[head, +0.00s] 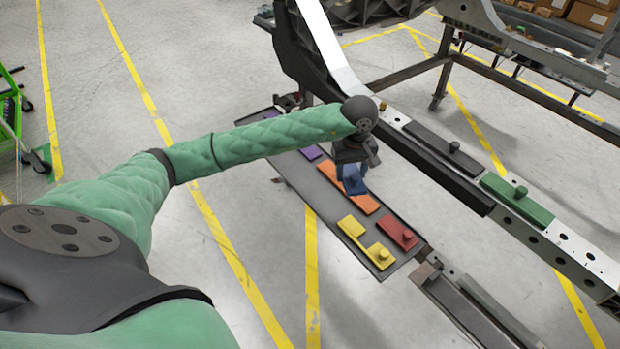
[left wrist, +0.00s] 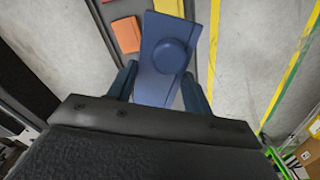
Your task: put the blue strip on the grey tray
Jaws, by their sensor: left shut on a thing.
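The blue strip (head: 353,184) has a round knob, which faces the left wrist camera. My left gripper (head: 350,163) is shut on it and holds it over the grey tray (head: 318,193), close to the orange strip (head: 350,193). In the left wrist view the blue strip (left wrist: 158,83) sits between my two left fingers (left wrist: 160,88) and covers part of the tray below. I cannot tell if the strip touches anything beneath it. My right gripper is not in view.
Also on the tray are a purple strip (head: 311,153), a yellow strip (head: 366,243) and a red strip (head: 398,234). The chassis beam to the right carries a black strip (head: 445,150) and a green strip (head: 517,199) with knobs. A green cart (head: 15,120) stands far left.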

